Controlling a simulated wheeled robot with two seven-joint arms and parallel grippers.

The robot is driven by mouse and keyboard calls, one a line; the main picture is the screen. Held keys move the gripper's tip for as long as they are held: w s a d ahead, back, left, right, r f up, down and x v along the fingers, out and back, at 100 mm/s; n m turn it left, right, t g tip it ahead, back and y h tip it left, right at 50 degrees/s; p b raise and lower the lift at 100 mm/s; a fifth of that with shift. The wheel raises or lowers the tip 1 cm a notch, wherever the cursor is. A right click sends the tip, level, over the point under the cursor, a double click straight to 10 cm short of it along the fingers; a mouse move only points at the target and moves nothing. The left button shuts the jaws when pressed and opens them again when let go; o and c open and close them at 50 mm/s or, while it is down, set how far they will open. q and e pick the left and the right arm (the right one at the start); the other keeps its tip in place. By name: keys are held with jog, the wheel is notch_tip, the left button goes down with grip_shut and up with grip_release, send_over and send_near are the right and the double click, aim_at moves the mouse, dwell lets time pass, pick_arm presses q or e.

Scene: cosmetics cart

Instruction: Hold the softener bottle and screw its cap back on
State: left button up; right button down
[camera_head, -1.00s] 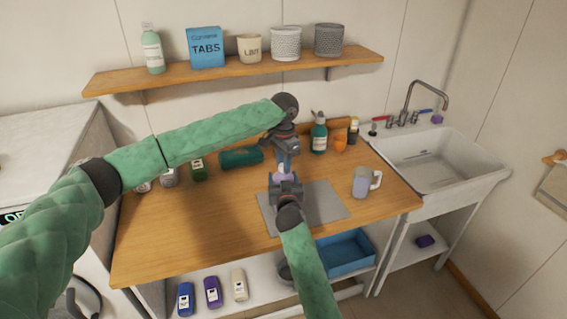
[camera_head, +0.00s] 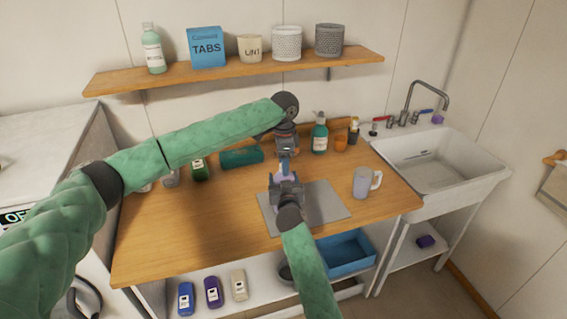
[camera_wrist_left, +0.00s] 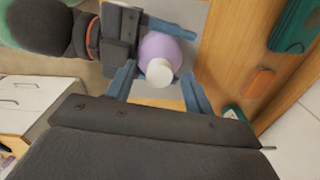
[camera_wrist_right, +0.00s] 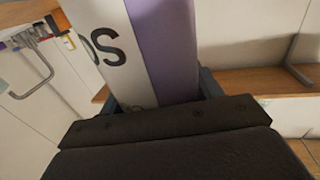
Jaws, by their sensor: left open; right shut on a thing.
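The softener bottle (camera_wrist_left: 158,48) is purple and shows from above in the left wrist view, with its white cap (camera_wrist_left: 159,74) on its top. I cannot tell how tightly the cap sits. My right gripper (camera_head: 286,186) is shut on the bottle's body and holds it over the grey mat (camera_head: 328,203). In the right wrist view the bottle's white and purple side (camera_wrist_right: 140,50) fills the space between the fingers. My left gripper (camera_head: 286,157) is above the bottle. Its open fingers show in the left wrist view (camera_wrist_left: 158,86), one on each side of the cap and apart from it.
A mug (camera_head: 362,183) stands to the right of the mat. The sink (camera_head: 435,160) is at the right. Bare wood lies left of the mat.

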pick_arm(q)
notch_tip(320, 180, up, 12)
jog(key=shift+f, duration=0.15)
dwell(0.3)
pick_arm(e)
jog(key=shift+c, duration=1.2)
grip_release()
pick_arm(q)
jog(key=shift+f, duration=0.1)
pick_arm(e)
jog(key=shift+s, duration=0.1)
pick_arm(q)
notch_tip(320, 180, down, 3)
jog(key=b, duration=0.3)
jog(key=shift+f, duration=0.2)
pick_arm(e)
jog(key=s, duration=0.7)
jog(key=shift+s+d, duration=0.25)
jog(key=shift+d, duration=0.2)
jog(key=shift+f, duration=0.1)
